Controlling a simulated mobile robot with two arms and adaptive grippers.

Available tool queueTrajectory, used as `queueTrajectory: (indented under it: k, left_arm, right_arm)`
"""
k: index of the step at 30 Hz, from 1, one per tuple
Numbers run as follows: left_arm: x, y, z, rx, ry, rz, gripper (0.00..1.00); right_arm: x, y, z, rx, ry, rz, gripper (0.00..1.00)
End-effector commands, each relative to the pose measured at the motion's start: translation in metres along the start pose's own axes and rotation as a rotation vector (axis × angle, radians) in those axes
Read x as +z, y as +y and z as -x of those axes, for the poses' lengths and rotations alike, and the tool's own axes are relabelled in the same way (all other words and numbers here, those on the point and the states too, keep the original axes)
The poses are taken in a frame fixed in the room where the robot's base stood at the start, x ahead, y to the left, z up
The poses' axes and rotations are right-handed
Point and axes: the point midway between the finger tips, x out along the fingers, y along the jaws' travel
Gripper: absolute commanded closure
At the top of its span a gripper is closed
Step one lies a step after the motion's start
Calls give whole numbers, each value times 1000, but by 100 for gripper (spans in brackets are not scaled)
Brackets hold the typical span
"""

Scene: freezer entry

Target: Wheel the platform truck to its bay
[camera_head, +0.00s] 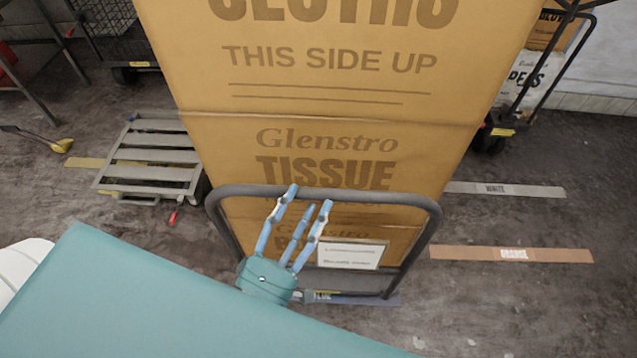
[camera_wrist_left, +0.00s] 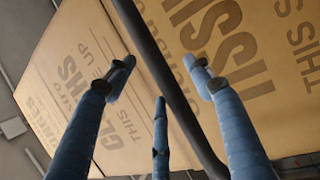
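The platform truck's dark tubular handle (camera_head: 385,198) stands in front of me in the head view. Tall brown cartons (camera_head: 330,110) marked Tissue and Cloths are stacked behind it and hide most of the deck. My left gripper (camera_head: 308,203) is at the handle's left half, its blue fingers spread and reaching past the top bar. In the left wrist view the handle bar (camera_wrist_left: 165,75) runs slantwise between the spread fingers of the left gripper (camera_wrist_left: 160,78), which are not closed around it. Whether they touch it is unclear. My right gripper is not in view.
A floor strip labelled orange (camera_head: 560,254) and one labelled white (camera_head: 535,191) lie at right; a blue strip (camera_head: 365,300) lies by the truck. A low slatted grey platform (camera_head: 150,155) stands close at left. Another loaded cart (camera_head: 505,125) stands at back right.

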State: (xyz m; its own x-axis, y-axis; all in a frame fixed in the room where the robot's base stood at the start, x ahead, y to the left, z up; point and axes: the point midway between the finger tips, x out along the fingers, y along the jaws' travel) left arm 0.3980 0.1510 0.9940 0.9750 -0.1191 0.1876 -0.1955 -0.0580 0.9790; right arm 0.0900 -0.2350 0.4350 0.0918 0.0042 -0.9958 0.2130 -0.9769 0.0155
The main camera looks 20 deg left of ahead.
Motion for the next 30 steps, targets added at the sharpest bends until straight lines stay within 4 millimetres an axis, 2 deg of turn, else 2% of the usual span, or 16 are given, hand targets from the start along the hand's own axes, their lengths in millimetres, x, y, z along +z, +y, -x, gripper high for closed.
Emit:
queueTrajectory:
  k: [1,6,19,27,30]
  left_arm:
    - [2,-9,14,-23,-5,4,49]
    - [1,-6,33,-17,-3,5,49]
    - [1,-3,37,-5,2,9,49]
    - [20,-2,64,6,4,29,49]
    - [19,2,68,-4,5,13,49]
  right_arm:
    - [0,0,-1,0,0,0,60]
    - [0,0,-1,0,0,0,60]
    - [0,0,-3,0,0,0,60]
    - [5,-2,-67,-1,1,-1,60]
    - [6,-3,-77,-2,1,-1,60]
